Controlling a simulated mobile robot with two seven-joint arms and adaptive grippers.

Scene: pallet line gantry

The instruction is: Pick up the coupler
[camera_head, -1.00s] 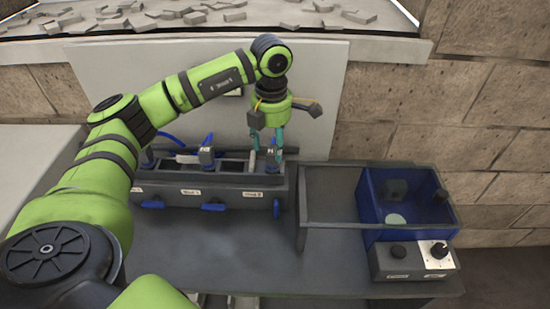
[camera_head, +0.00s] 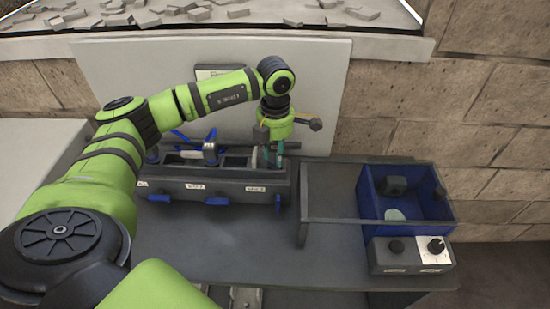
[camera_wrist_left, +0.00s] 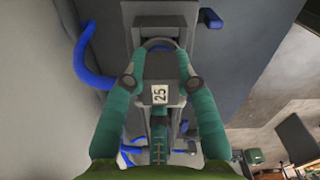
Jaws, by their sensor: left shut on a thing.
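My left gripper (camera_head: 268,160) reaches down into the right end of the dark grey rack (camera_head: 225,190) on the bench. In the left wrist view, its two teal fingers (camera_wrist_left: 160,75) close on both sides of a grey block marked 25 (camera_wrist_left: 160,68), which I take to be the coupler. The fingers are shut on it. In the head view the block is mostly hidden by the fingers and rack, and I cannot tell whether it is clear of its slot. My right gripper is not in view.
A blue bin (camera_head: 372,205) with dark parts and a pale disc stands right of the rack, beside an open grey frame (camera_head: 302,215). A control box with knobs (camera_head: 412,256) sits in front. Blue clamp handles (camera_head: 217,201) stick out from the rack. The bench front is clear.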

